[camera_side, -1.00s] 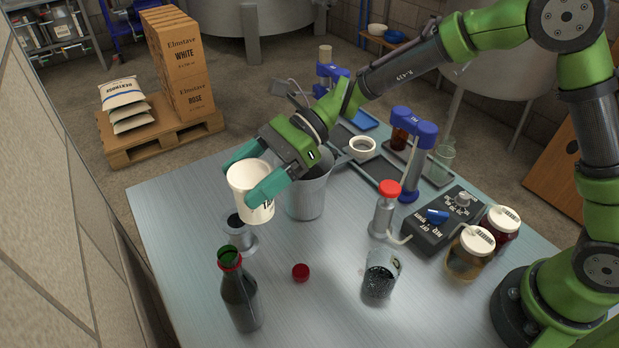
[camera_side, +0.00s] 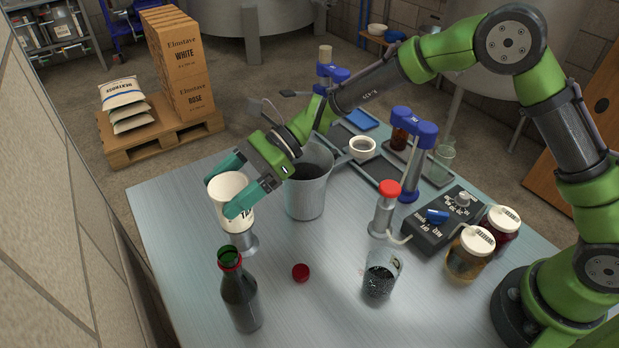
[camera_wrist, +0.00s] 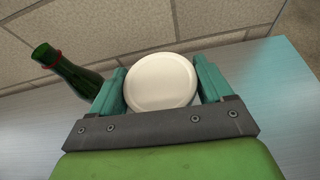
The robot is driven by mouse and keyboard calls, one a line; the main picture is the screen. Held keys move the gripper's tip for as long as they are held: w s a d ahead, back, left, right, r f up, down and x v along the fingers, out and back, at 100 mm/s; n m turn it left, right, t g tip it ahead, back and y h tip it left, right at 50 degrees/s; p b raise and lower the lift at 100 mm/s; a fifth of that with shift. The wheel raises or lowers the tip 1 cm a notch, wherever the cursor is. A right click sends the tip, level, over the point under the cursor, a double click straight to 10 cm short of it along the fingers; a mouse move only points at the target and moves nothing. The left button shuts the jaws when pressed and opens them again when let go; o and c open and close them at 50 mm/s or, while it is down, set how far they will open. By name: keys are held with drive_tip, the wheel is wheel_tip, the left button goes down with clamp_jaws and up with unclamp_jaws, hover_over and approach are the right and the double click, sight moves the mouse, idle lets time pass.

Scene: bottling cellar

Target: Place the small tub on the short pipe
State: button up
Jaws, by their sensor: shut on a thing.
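The small tub (camera_side: 231,200), white with dark print, is held upright between the two teal fingers of my gripper (camera_side: 230,191). In the wrist view the tub (camera_wrist: 161,82) shows as a round white shape between the fingers. The short pipe (camera_side: 243,244) is grey metal with a flared foot and stands on the table at the left. The tub is directly over it in the side view and hides its top end. I cannot tell whether the tub touches the pipe. The pipe does not show in the wrist view.
A dark green bottle (camera_side: 240,290) stands close in front of the pipe, also in the wrist view (camera_wrist: 68,72). A grey pitcher (camera_side: 307,190) stands just right of my gripper. A red cap (camera_side: 300,272) and a glass (camera_side: 380,276) are farther right on the table (camera_side: 180,210).

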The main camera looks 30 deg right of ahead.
drive_tip(key=o, duration=1.3)
drive_tip(key=shift+d+r, duration=0.25)
drive_tip(key=shift+d, duration=0.05)
drive_tip(key=v, duration=1.1)
drive_tip(key=shift+d, duration=0.1)
drive_tip(key=s+d+r+n+t+h, duration=0.3)
drive_tip(key=s+d+n+h, duration=0.2)
drive_tip(key=s+d, duration=0.5)
drive_tip(key=s+d+r+n+t+h, duration=0.3)
drive_tip(key=s+d+n+h, duration=0.3)
drive_tip(key=s+d+n, duration=0.3)
drive_tip(key=shift+s+d+r+n+t, duration=0.15)
drive_tip(key=shift+s+d+n+t, duration=0.15)
drive_tip(key=shift+s+d+t, duration=0.55)
drive_tip(key=shift+d, duration=0.1)
